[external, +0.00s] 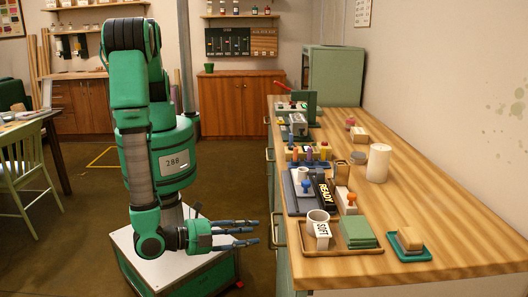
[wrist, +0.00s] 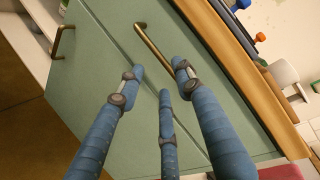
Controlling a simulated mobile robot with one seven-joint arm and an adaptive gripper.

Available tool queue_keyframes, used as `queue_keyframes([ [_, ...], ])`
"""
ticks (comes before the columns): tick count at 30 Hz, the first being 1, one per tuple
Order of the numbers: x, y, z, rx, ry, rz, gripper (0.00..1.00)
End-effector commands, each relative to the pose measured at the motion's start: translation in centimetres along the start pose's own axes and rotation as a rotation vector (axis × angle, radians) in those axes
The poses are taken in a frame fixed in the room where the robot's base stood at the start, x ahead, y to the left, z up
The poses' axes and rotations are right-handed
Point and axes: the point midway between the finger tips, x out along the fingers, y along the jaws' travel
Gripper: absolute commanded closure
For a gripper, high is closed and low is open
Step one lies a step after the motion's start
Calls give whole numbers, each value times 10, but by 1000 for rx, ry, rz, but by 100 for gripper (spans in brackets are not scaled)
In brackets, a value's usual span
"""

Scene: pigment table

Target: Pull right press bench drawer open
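The press bench has a pale green front with brass handles. In the wrist view, a long brass bar handle (wrist: 152,45) is on the green drawer front (wrist: 225,105), just below the wooden top edge. My gripper (wrist: 157,76) has its blue fingers spread, with nothing between them. The right fingertip overlaps the handle's lower end in the picture; whether it touches cannot be told. In the external view, my gripper (external: 255,231) is low beside the bench's near end, close to the near handle (external: 280,229). The drawer front looks flush, its face mostly hidden there.
A second brass handle (wrist: 59,42) is on the green panel across a seam. A green chair (external: 30,170) stands left; floor between is open.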

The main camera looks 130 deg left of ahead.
Motion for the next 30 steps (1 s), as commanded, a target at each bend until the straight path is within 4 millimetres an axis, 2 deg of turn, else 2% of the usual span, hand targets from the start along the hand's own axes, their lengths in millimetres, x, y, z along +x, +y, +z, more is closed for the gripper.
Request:
queue_keyframes([
  [6, 37, 1, 0, -2, -2, 1, 65],
  [12, 59, 1, 0, -1, -1, 0, 65],
  [18, 69, 0, 0, 0, 0, 0, 65],
  [27, 70, 0, 0, 0, 1, 0, 65],
  [28, 70, 0, 0, 0, 1, 0, 67],
  [30, 70, 0, 0, 0, 0, 0, 81],
])
